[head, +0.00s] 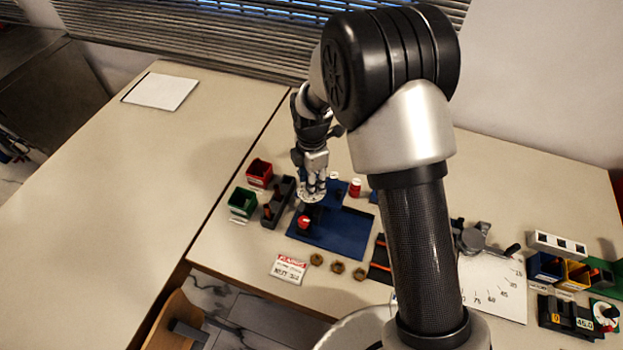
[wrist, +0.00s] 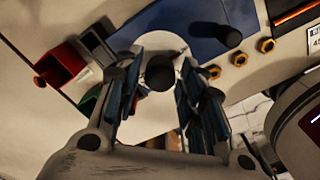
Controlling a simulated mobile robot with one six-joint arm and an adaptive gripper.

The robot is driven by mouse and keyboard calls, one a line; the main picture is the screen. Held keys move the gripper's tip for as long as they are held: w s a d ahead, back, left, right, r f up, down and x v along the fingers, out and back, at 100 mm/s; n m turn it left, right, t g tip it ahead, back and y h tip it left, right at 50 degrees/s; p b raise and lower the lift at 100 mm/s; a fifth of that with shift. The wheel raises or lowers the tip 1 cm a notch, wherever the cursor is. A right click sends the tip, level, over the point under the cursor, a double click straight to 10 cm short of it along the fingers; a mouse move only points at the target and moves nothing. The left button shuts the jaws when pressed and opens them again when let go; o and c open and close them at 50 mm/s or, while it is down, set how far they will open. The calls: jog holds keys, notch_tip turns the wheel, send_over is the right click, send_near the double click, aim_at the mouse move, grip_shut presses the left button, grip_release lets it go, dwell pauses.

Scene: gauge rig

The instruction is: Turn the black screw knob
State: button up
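A round black knob (wrist: 160,73) shows in the wrist view between the fingers of my gripper (wrist: 165,85). A pale disc (wrist: 150,108) lies behind or below it. The fingers are spread, with a visible gap on both sides of the knob, so they do not appear to touch it. In the head view my gripper (head: 312,193) points down over the left part of the blue plate (head: 345,232). The knob cannot be made out there; the gripper covers that spot.
A red-topped part (head: 304,222) stands close to the gripper. A second black post (wrist: 229,36) shows in the wrist view. Red (head: 259,173) and green (head: 242,202) bins stand left, brass nuts (head: 338,267) in front. The left tabletop (head: 150,150) is mostly clear.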

jog(key=c, duration=0.7)
jog(key=shift+m, duration=0.4)
jog(key=m, duration=0.3)
jog(key=shift+m+p, duration=0.35)
jog(key=shift+m, duration=0.05)
jog(key=m, duration=0.4)
jog(key=m+p, duration=0.1)
jog(key=m, duration=1)
jog(key=shift+m, duration=0.6)
